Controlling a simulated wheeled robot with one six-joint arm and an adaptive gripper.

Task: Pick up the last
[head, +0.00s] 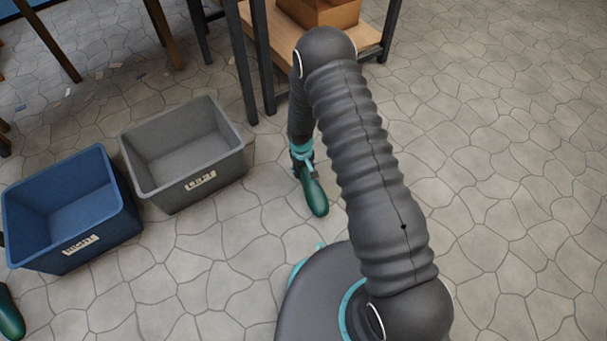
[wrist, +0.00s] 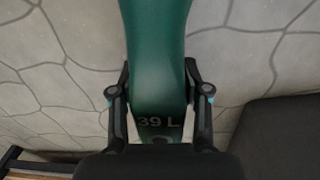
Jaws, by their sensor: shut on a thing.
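A dark green shoe last (head: 314,193) hangs toe-down from my gripper (head: 303,160) in the head view, to the right of the bins. In the wrist view the last (wrist: 158,45) runs up the middle of the picture, marked "39 L" near its held end. My gripper (wrist: 160,90) is shut on it, one finger on each side. I cannot tell how far its lower tip is from the floor. A second green last (head: 9,313) shows at the lower left edge of the head view, partly cut off.
A blue bin (head: 125,222) with a label reading "RIGHT" and a grey bin (head: 158,203) with a label too blurred to read stand side by side on the left; both look empty. A wooden table shelf (head: 368,38) with a cardboard box (head: 335,14) is behind. The stone floor at right is clear.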

